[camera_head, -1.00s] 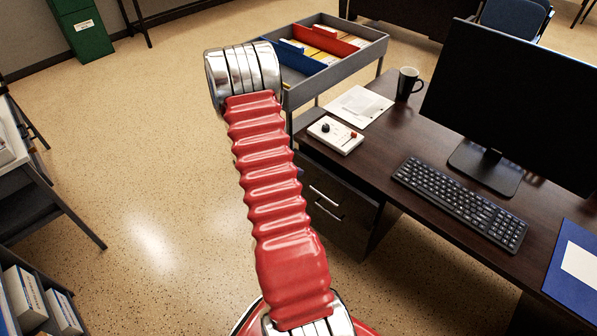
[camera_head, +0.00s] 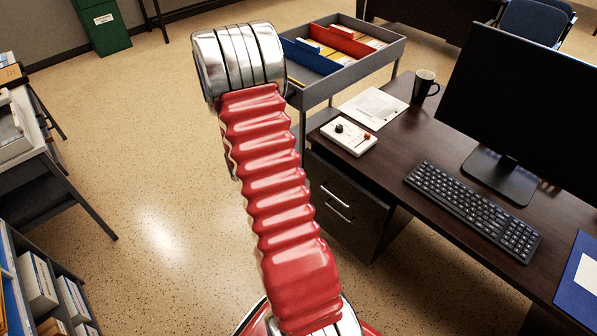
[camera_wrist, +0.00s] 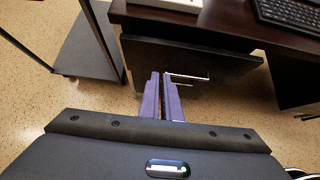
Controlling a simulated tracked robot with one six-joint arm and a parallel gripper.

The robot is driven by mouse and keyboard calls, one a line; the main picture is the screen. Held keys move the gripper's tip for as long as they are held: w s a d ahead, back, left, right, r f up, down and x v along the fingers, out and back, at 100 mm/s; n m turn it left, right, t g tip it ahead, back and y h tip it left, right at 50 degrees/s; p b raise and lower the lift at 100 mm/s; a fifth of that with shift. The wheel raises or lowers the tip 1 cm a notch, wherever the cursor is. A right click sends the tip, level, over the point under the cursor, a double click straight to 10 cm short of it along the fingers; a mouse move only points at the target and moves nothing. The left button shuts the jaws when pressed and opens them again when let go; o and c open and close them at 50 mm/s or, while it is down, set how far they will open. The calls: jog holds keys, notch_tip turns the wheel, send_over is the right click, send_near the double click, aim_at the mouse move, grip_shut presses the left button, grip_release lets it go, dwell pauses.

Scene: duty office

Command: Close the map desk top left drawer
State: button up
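The map desk (camera_head: 393,160) has a dark drawer unit under its left end, with two silver handles, in the head view. The top left drawer (camera_wrist: 215,70) shows in the wrist view as a dark front below the desktop edge, with a silver handle (camera_wrist: 188,78). A dark gap shows above this front; how far the drawer stands out is hard to tell. My gripper (camera_wrist: 162,75) has two purple fingers close together, pointing at the drawer front near the left end of its handle. They look shut with nothing between them; contact with the front cannot be told. The head view hides the gripper behind my arm.
A grey trolley (camera_head: 342,75) with folders stands left of the desk, and its lower shelf (camera_wrist: 87,55) is close left of my gripper. A white control box (camera_head: 348,136), mug (camera_head: 424,86), keyboard (camera_head: 474,210) and monitor (camera_head: 520,105) are on the desktop. Floor to the left is open.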

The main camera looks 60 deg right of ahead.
jog(key=shift+o, duration=0.6)
jog(key=shift+w+r, duration=0.1)
jog(key=shift+r, duration=0.1)
jog(key=shift+o, duration=0.6)
jog(key=w+a+r+m, duration=0.1)
jog(key=a+r+m, duration=0.3)
jog(key=r, duration=0.6)
jog(key=shift+w+a+t+y, duration=0.2)
jog(key=shift+a+t+y, duration=0.1)
jog(key=shift+a, duration=0.9)
jog(key=s+a+r+m+t+y, duration=0.2)
jog(key=a+r, duration=0.4)
jog(key=a, duration=0.6)
jog(key=s+a+r+m+t+y, duration=0.2)
jog(key=s+a+r+m+y, duration=0.1)
jog(key=a, duration=0.9)
jog(key=s+a+r+m+t+y, duration=0.2)
jog(key=a+r+m, duration=0.4)
jog(key=a+r, duration=0.4)
jog(key=a+t+y, duration=0.1)
jog(key=a, duration=0.2)
jog(key=shift+s+m+y, duration=0.3)
jog(key=shift+s+y, duration=0.1)
jog(key=shift+d+r, duration=0.1)
jog(key=shift+d, duration=0.05)
